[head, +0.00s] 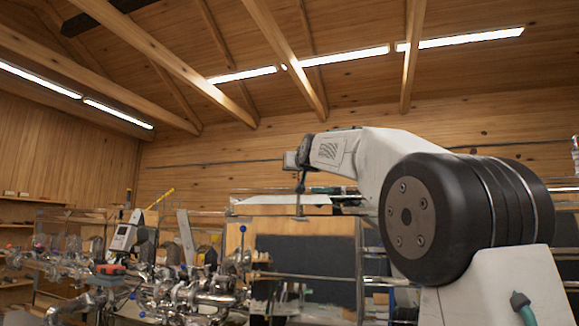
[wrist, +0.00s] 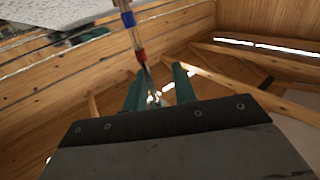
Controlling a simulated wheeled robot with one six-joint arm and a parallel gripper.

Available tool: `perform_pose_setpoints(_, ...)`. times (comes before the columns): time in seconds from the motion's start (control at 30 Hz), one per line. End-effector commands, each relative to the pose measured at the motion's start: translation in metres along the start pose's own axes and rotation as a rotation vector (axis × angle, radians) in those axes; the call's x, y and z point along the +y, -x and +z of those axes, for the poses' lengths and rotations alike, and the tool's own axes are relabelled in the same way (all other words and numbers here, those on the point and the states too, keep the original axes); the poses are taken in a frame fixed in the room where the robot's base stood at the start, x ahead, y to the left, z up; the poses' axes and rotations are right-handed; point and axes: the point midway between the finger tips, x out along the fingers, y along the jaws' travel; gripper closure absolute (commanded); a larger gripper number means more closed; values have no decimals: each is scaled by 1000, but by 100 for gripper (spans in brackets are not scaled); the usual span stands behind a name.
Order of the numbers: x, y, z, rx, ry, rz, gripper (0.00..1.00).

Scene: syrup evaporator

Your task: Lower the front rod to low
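In the wrist view a thin rod (wrist: 130,30) with a blue band and a red band runs down from the top edge towards my gripper (wrist: 160,75). The two teal fingers stand apart, and the rod's lower end shows in the gap between them, nearer the left finger. I cannot tell whether it touches a finger. In the head view a thin upright rod with a blue tip (head: 243,231) stands near the middle of the metal pipework. I cannot tell whether it is the same rod. My gripper is not clear in the head view.
Shiny pipes and valves (head: 200,295) fill the lower left of the head view. A red-topped device (head: 110,269) sits among them. A dark panel (head: 305,262) and metal rails stand below my arm.

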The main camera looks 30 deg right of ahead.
Motion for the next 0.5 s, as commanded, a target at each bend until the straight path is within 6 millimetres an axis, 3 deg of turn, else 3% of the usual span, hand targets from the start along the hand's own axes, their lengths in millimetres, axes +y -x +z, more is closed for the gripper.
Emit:
perform_pose_setpoints(0.2,0,0,0,0,0,0,73)
perform_pose_setpoints(0.3,0,0,0,0,0,0,100)
perform_pose_setpoints(0.5,-3,1,0,0,1,-2,100)
